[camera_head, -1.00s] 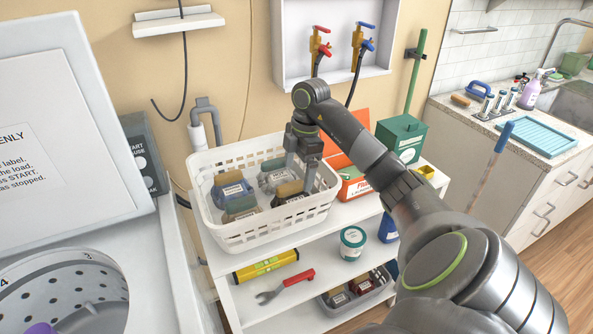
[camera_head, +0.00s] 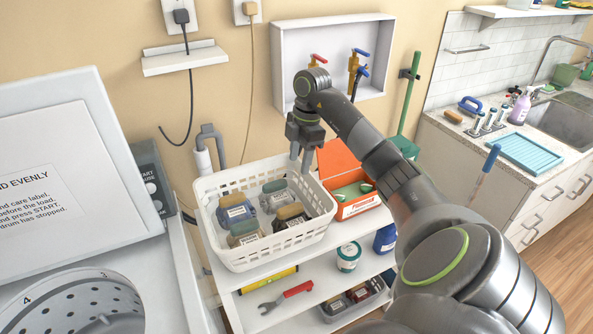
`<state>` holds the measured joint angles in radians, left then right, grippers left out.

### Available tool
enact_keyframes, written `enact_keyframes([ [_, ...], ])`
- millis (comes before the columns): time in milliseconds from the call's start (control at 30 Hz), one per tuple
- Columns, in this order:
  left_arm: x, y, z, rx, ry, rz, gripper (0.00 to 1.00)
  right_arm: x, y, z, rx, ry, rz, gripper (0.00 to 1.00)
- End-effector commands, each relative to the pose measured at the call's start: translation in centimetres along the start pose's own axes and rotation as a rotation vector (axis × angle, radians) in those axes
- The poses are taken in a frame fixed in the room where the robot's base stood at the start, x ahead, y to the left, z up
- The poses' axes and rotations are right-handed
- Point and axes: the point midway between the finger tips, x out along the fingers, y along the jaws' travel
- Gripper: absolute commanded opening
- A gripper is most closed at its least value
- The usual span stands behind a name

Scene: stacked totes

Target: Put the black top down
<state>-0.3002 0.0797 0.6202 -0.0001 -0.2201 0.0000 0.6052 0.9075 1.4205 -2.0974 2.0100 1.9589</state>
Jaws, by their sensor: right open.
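Several labelled bundles lie in a white slatted basket (camera_head: 327,226) on top of the white shelf unit. The darkest, a black one with a tan upper part and a pale label, the likely black top (camera_head: 290,222), lies at the basket's front right. My right gripper (camera_head: 301,160) is open and empty, above the basket's back right side and clear of the bundles. Its fingers point down. My left gripper is not in view.
An orange box with an open lid (camera_head: 354,207) stands right of the basket. A washing machine with a raised lid (camera_head: 70,175) is on the left. Lower shelves hold a white tub (camera_head: 348,257), a red-handled wrench (camera_head: 287,297) and a grey bin (camera_head: 353,302).

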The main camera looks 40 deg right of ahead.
Motion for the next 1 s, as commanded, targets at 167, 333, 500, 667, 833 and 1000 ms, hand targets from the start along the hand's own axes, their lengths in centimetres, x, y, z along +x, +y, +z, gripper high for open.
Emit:
enact_keyframes([
  [167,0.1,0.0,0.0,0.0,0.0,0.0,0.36,0.3,0.3,0.0,-0.006,0.0,-0.003,0.38],
  [333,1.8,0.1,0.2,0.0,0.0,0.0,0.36,2.2,0.3,0.1,-0.005,0.0,-0.003,0.38],
  [500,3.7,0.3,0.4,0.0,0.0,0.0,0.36,4.3,0.3,0.1,-0.005,0.0,-0.003,0.38],
  [667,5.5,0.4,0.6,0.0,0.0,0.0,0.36,6.3,0.3,0.1,-0.004,-0.001,-0.003,0.38],
  [833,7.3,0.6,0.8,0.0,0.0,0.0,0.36,8.4,0.3,0.1,-0.004,0.0,-0.003,0.38],
  [1000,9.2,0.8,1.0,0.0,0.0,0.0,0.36,10.5,0.3,0.1,-0.005,0.0,-0.003,0.38],
])
